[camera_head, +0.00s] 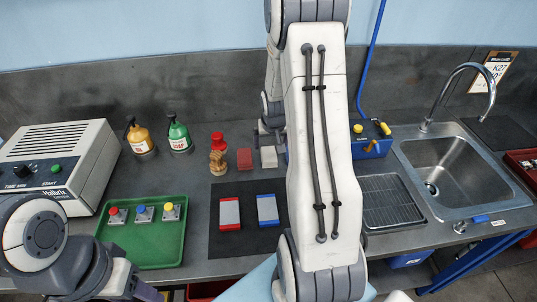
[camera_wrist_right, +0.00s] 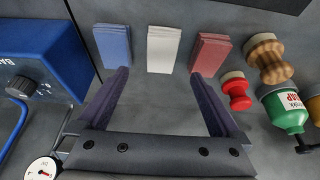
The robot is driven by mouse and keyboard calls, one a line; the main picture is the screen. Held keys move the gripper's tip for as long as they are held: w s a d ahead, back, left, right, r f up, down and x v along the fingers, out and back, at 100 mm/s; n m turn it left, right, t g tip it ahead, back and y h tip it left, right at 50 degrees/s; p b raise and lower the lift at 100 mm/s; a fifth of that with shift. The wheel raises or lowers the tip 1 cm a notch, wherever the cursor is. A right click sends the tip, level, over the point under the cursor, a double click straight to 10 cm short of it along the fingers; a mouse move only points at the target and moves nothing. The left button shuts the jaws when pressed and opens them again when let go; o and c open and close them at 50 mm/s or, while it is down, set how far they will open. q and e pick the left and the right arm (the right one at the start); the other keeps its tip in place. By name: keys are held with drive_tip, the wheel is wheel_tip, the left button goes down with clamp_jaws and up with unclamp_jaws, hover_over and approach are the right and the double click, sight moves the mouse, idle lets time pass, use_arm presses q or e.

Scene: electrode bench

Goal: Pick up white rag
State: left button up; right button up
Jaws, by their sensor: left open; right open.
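The white rag (camera_head: 268,157) lies folded flat on the grey bench between the red rag (camera_head: 244,158) and a blue rag mostly hidden by my right arm. In the right wrist view, the white rag (camera_wrist_right: 163,48) lies just beyond my open right gripper (camera_wrist_right: 160,74), roughly centred between its fingertips. The jaws are empty, and no contact with the rag shows. The blue rag (camera_wrist_right: 113,44) and the red rag (camera_wrist_right: 210,53) lie on either side. My left gripper (camera_head: 148,293) is partly visible at the bottom left, away from the rags.
A red-handled stamp (camera_wrist_right: 236,90) and a wooden-handled one (camera_wrist_right: 268,58) stand beside the red rag. Soap bottles (camera_head: 179,135), a green tray (camera_head: 145,243), a dark mat (camera_head: 248,245) and a blue device (camera_head: 370,140) surround the area. A sink (camera_head: 455,165) is at right.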

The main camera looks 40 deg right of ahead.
sight(269, 154)
drive_tip(key=x, duration=0.3)
drive_tip(key=b+x, duration=0.2)
drive_tip(key=x, duration=0.3)
drive_tip(key=shift+a+f, duration=0.1)
drive_tip(key=shift+f, duration=0.05)
drive_tip(key=c, duration=1.4)
